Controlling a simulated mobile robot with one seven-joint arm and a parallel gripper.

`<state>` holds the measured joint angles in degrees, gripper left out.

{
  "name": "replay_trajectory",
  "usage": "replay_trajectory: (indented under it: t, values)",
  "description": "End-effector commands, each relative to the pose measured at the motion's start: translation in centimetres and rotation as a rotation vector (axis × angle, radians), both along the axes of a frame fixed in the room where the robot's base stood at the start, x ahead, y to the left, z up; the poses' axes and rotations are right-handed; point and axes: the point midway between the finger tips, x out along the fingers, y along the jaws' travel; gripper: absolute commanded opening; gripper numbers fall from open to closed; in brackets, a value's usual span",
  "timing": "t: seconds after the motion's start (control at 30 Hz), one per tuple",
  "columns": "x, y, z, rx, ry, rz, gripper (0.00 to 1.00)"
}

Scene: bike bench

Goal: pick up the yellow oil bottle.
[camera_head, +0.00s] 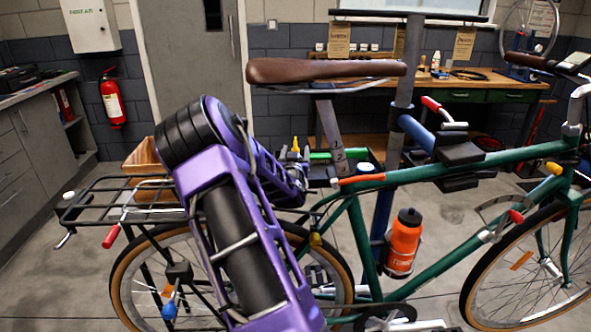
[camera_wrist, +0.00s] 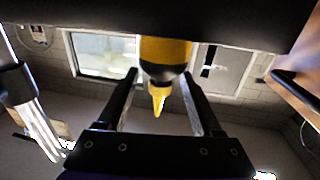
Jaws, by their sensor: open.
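The yellow oil bottle (camera_wrist: 165,49) shows in the wrist view at top centre, with its yellow pointed nozzle between my two fingers. The top of its body is cut off by a dark edge. My gripper (camera_wrist: 158,76) is open, with one finger on each side of the bottle; I see gaps, and no clear contact. In the head view, a small yellow tip (camera_head: 295,145), likely the bottle's nozzle, shows behind my purple arm above the tool tray (camera_head: 371,163).
A green bicycle (camera_head: 430,258) with a brown saddle (camera_head: 325,70) fills the right, close to my arm. Its black rear rack (camera_head: 105,200) is on the left. An orange bottle (camera_head: 404,243) is on its frame. A workbench (camera_head: 480,84) stands behind.

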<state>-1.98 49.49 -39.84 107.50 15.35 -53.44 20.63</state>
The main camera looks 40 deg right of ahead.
Motion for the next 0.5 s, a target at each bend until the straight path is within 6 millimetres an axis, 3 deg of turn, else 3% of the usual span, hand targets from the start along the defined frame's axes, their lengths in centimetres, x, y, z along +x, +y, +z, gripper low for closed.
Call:
replay_trajectory:
  t: [0.03, 0.37, 0.5]
  values:
    - [0.00, 0.01, 0.02, 0.000, 0.000, 0.000, 0.63]
    - [-0.01, 0.03, 0.02, -0.001, -0.001, 0.001, 0.04]
    - [-0.01, 0.03, 0.03, -0.001, -0.001, 0.000, 0.00]
